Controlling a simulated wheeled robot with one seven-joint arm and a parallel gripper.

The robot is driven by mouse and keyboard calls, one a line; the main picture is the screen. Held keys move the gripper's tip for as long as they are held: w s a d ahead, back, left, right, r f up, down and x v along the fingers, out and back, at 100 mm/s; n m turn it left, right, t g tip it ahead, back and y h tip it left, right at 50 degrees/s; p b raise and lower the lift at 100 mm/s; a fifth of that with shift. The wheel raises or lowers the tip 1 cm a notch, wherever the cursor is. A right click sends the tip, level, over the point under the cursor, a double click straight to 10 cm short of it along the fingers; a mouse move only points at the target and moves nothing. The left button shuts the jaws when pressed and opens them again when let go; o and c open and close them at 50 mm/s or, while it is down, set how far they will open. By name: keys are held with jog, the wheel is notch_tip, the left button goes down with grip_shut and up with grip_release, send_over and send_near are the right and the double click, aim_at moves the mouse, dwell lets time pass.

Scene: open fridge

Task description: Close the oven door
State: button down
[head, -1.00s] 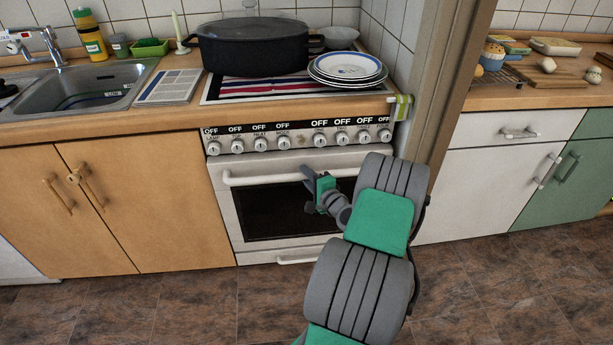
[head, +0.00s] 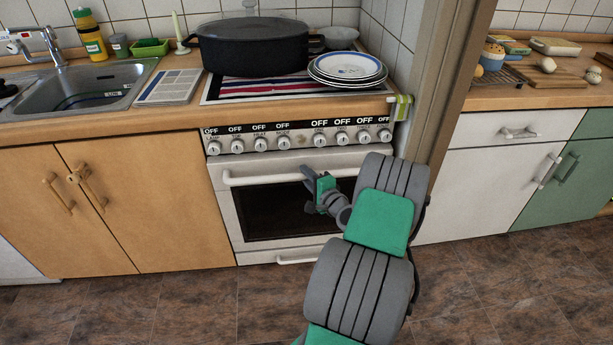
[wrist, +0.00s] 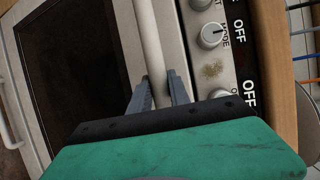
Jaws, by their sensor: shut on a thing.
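The oven door (head: 228,212), white with a dark window, stands upright in the front of the oven in the head view. It looks flush or nearly flush; I cannot tell if a small gap remains. Its white bar handle (head: 262,180) runs across the top of the door. My gripper (head: 307,174) is at the right half of the handle, the contact partly hidden by the hand. In the wrist view, the two fingers of my gripper (wrist: 160,78) lie on either side of the handle (wrist: 148,35) and are shut on it. The door (wrist: 75,55) fills the left side there.
Control knobs (head: 300,142) marked OFF line the panel above the door. A black pot (head: 252,50) and stacked plates (head: 347,68) stand on the stove top. A wooden post (head: 450,80) rises close to the right of my arm. The floor (head: 190,305) in front is clear.

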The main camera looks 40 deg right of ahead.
jog(key=w, duration=0.1)
jog(key=w+d, duration=0.1)
jog(key=shift+w+d+r, duration=0.15)
jog(key=shift+w+d, duration=0.15)
jog(key=c, duration=1.2)
grip_release()
jog(key=shift+s, duration=0.1)
jog(key=shift+c, duration=0.2)
jog(key=v, duration=0.7)
jog(key=shift+s, duration=0.4)
jog(key=shift+a+r, duration=0.1)
